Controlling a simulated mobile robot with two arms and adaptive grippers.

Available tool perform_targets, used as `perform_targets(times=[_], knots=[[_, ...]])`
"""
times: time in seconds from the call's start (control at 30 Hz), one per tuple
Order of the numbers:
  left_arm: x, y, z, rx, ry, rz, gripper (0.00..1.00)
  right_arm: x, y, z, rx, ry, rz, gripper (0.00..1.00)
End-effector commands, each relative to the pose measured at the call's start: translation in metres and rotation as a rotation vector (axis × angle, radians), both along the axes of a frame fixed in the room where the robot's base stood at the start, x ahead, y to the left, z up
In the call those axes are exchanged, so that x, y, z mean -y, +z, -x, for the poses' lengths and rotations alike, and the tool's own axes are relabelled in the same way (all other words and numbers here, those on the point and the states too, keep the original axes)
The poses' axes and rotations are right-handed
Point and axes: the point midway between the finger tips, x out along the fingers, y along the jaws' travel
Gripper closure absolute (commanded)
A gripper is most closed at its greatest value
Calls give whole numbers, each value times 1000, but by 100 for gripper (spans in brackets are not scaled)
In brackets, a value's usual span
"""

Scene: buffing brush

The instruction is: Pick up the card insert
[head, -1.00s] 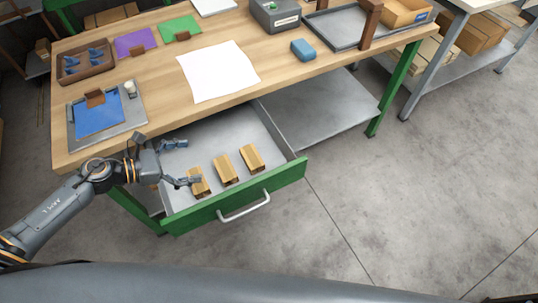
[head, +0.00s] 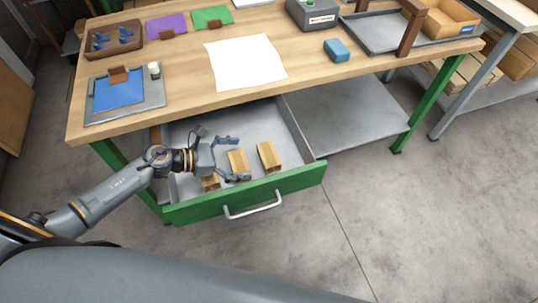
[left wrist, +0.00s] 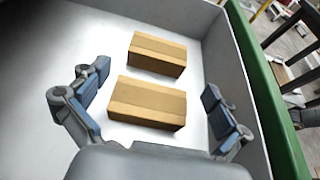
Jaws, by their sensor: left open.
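Three tan cardboard blocks, which look like the card inserts, lie in a row in the open drawer. The left insert (head: 210,183) is partly hidden by my left gripper. In the left wrist view, a near insert (left wrist: 147,104) lies between the open fingers (left wrist: 154,84), apart from both. Another insert (left wrist: 158,54) lies just beyond. My right gripper is not in view.
The grey drawer has a green front (head: 245,192) with a metal handle (head: 254,209). The workbench top (head: 190,75) above holds a white sheet (head: 245,62), a blue block (head: 337,50), a tray with a blue card (head: 119,93), and other items. Open floor lies right of the drawer.

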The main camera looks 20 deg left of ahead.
Motion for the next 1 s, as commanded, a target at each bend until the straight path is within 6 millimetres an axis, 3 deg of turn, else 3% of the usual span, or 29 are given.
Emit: perform_targets(times=[0.53,0.87,1.0], knots=[[47,-19,-35,0,-1,1,0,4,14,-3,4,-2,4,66],[52,-24,-38,0,-1,-1,0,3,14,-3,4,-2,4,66],[52,-24,-38,0,-1,-1,29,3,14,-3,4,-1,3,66]])
